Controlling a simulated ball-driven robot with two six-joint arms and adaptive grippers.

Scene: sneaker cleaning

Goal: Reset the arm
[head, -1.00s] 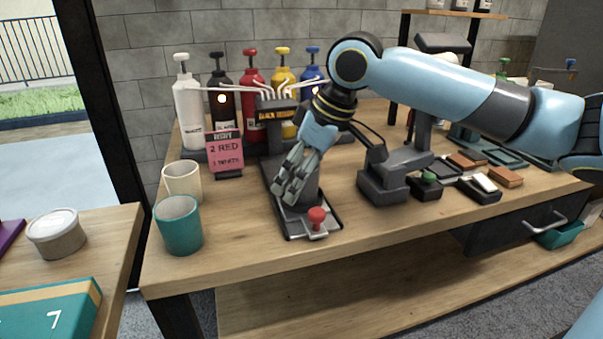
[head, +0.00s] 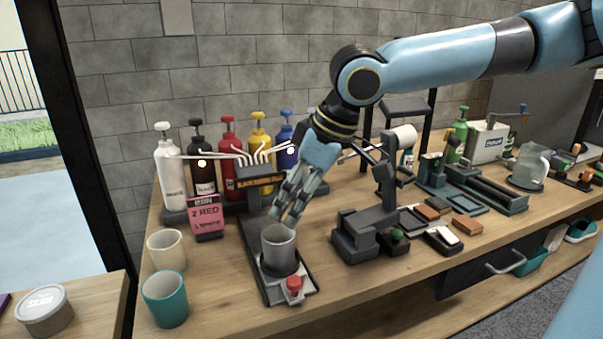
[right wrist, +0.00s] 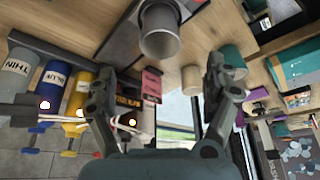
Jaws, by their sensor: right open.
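My right arm reaches in from the right in the head view. My right gripper (head: 284,222) hangs above and behind a grey metal cup (head: 279,249) and looks apart from it. In the right wrist view the two fingers of the right gripper (right wrist: 163,85) are spread wide with nothing between them. The grey cup also shows there (right wrist: 159,32), beyond the fingertips. The cup stands upright on a dark dispenser base (head: 272,296) with a red knob (head: 293,286) at its front. My left gripper is not in view.
Pump bottles, including a red one (head: 231,143), stand behind the dispenser. A pink card (head: 206,217), a cream cup (head: 166,250) and a teal cup (head: 165,298) are at left. A black stand (head: 352,237) and small blocks are right of the cup. Front table wood is clear.

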